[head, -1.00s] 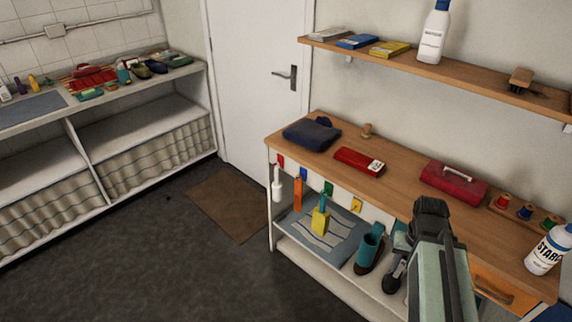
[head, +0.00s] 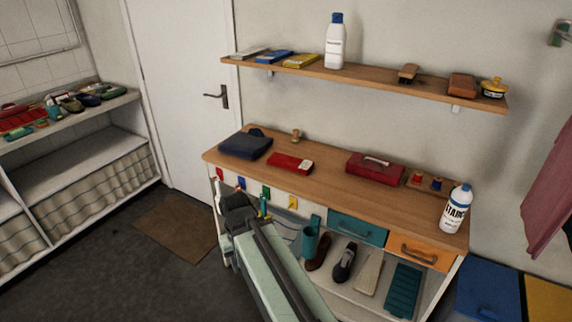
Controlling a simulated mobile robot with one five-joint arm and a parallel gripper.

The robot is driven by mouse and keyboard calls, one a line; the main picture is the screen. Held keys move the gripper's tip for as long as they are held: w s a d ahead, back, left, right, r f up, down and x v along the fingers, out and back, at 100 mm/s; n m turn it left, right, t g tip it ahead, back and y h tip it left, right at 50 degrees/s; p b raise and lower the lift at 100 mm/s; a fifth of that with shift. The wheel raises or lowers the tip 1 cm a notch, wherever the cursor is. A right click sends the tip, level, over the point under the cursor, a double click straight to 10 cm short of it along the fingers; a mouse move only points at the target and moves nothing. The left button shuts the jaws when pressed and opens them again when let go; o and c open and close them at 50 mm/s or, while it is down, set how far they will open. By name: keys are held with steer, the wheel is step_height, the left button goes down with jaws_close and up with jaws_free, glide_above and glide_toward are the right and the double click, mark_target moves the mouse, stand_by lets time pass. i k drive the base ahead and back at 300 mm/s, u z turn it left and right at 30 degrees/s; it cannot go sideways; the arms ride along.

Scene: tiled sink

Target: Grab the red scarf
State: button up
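A flat red item with a white label (head: 290,163) lies on the wooden worktop, right of a folded dark blue cloth; it may be the folded scarf, but I cannot tell for sure. A dull red-pink cloth (head: 548,195) hangs at the right edge, partly cut off by the frame; I cannot tell whether it is a scarf. My gripper (head: 238,203) is in front of the worktop's left front edge, below and left of the flat red item and apart from it. Its fingers are dark and foreshortened, so their opening is unclear.
A wall shelf (head: 370,82) hangs above. Shoes stand on the lower shelf. Blue (head: 488,288) and yellow bins stand at the lower right. Open floor lies left, by the brown mat (head: 176,226).

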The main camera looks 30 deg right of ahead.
mark_target(296, 164)
steer(key=u, duration=0.05)
steer(key=i, duration=0.95)
steer(key=z, duration=0.05)
